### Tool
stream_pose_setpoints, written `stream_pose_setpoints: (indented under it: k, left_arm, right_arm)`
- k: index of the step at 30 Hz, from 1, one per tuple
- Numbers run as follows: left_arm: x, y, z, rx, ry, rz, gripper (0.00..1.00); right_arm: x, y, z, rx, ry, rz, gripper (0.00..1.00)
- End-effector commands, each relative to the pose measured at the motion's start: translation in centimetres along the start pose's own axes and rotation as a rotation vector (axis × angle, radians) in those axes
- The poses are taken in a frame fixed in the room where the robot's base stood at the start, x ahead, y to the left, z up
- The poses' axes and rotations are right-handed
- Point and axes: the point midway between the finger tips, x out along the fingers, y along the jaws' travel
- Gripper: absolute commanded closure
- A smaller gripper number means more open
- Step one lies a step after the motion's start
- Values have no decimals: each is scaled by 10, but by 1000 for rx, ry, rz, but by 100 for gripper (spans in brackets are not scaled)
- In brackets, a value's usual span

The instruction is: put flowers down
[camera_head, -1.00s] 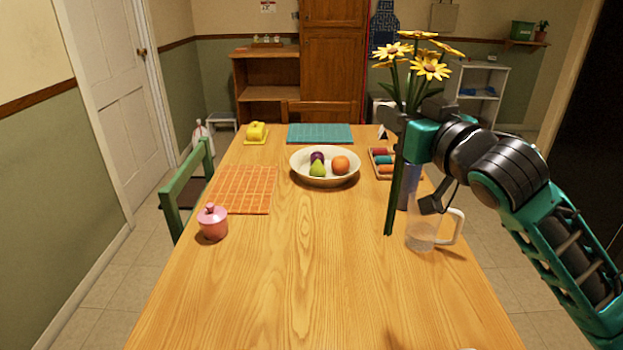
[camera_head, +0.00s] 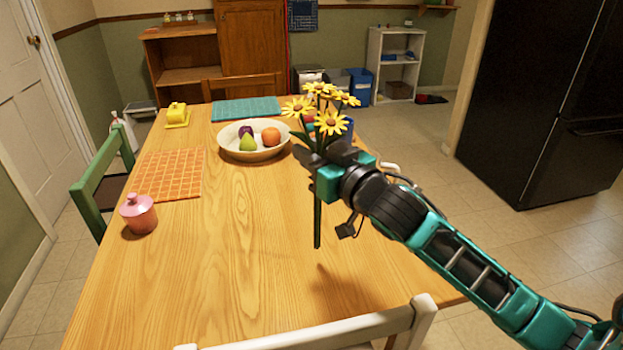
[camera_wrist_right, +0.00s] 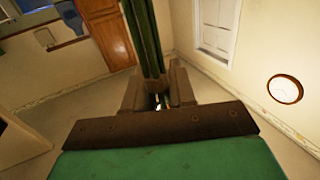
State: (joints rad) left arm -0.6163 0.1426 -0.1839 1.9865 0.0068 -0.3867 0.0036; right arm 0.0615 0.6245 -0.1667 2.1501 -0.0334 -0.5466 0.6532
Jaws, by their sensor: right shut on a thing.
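Yellow flowers (camera_head: 330,122) with dark centres and long green stems are in my right gripper (camera_head: 322,160). The gripper is shut on the stems, and the blooms stand above it. The stems point down, roughly upright, above the right part of the wooden table (camera_head: 230,240). Their lower end looks just clear of the tabletop, with a shadow to the lower right. In the right wrist view the green stems (camera_wrist_right: 146,40) run between the fingers (camera_wrist_right: 160,92). My left gripper is not in view.
A bowl of fruit (camera_head: 228,148) stands behind and left of the flowers. A pink lidded pot (camera_head: 139,214), an orange placemat (camera_head: 172,174) and a yellow butter dish (camera_head: 178,113) are on the left. A white chair (camera_head: 400,322) stands at the near edge. The table's front middle is clear.

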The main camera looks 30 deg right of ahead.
Motion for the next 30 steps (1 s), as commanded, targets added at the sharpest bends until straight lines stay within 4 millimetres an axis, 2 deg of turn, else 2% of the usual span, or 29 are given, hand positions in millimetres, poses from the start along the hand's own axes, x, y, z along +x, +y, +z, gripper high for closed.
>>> stream_pose_setpoints:
  k: [10, 21, 22, 30]
  left_arm:
    - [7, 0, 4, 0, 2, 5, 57]
    - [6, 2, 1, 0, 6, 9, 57]
    - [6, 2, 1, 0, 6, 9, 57]
    - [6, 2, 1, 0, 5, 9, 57]
  right_arm:
    - [0, 0, 43, 2, -3, 0, 100]
    - [0, 0, 47, 2, -1, 0, 100]
    - [0, 0, 47, 2, -1, 0, 74]
    - [0, 0, 46, 1, -1, 0, 50]
